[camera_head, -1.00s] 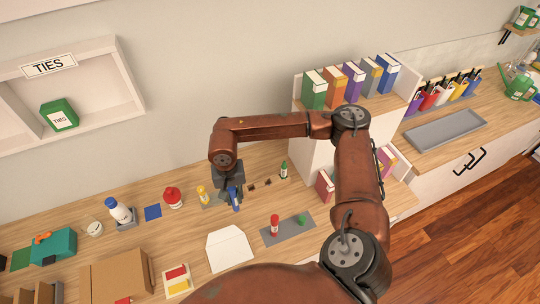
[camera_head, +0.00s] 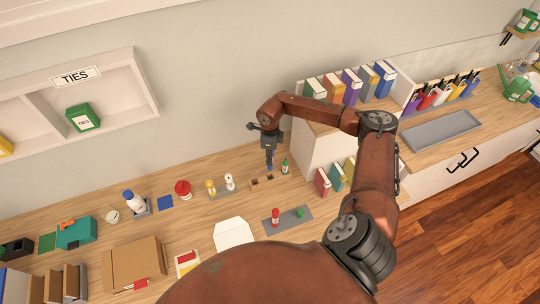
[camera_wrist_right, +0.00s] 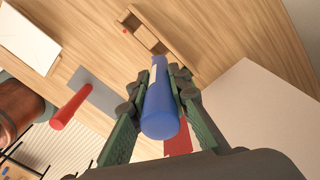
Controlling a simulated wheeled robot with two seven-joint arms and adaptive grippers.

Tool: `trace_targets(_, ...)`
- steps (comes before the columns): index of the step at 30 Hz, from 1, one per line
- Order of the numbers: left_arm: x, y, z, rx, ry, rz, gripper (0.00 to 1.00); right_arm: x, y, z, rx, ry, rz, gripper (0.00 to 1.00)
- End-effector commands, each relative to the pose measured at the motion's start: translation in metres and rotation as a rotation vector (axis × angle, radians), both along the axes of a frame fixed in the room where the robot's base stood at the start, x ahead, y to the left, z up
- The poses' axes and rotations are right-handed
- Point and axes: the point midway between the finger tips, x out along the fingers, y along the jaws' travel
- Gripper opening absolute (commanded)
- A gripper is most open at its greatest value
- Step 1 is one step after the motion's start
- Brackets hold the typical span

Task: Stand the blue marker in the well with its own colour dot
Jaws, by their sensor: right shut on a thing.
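My right gripper (camera_head: 269,147) is shut on the blue marker (camera_head: 270,162). The marker hangs roughly upright under the fingers, above the back counter. In the right wrist view the blue marker (camera_wrist_right: 160,105) lies between the two green-padded fingers. The wooden block with wells (camera_head: 256,183) is just below the marker; it also shows in the wrist view (camera_wrist_right: 148,37), with a small red dot near one end. The marker's tip overlaps the block in that view; contact cannot be told. A blue dot cannot be made out. My left gripper is not in view.
A green marker (camera_head: 285,167) stands at the block's right end. A red marker (camera_head: 276,216) stands on a grey mat (camera_head: 290,224) in front. Yellow (camera_head: 211,187) and white (camera_head: 230,182) bottles stand to the left. The white book shelf (camera_head: 314,155) is close on the right.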

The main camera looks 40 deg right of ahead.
Motion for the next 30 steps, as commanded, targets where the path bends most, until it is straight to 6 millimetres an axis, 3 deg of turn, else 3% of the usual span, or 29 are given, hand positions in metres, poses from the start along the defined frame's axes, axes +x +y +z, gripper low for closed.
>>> trace_targets(15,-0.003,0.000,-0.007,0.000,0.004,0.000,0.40,0.000,0.000,-0.003,-0.001,0.001,-0.001,0.00)
trace_targets(30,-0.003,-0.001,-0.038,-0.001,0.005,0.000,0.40,0.001,0.000,-0.045,-0.001,0.001,0.000,0.00)
